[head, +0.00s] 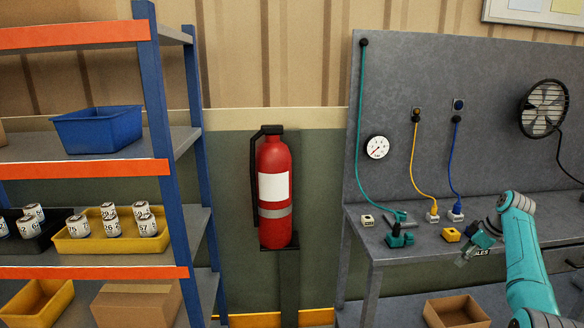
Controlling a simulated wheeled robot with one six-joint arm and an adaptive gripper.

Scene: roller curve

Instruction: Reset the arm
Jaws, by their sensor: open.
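My teal arm reaches up from the bottom right of the head view. My gripper (465,260) is at its end, over the front part of the grey workbench (365,236). It is small in the picture and looks open, with nothing seen between its fingers. Part of a label with dark letters shows just beside the gripper.
A teal tool (399,238), a gauge (377,147) and plugged cables are at the bench. A fan (543,108) is at the right. A cardboard box (455,311) sits below. A red extinguisher (274,190) stands between the bench and the shelf rack (165,150) with bins.

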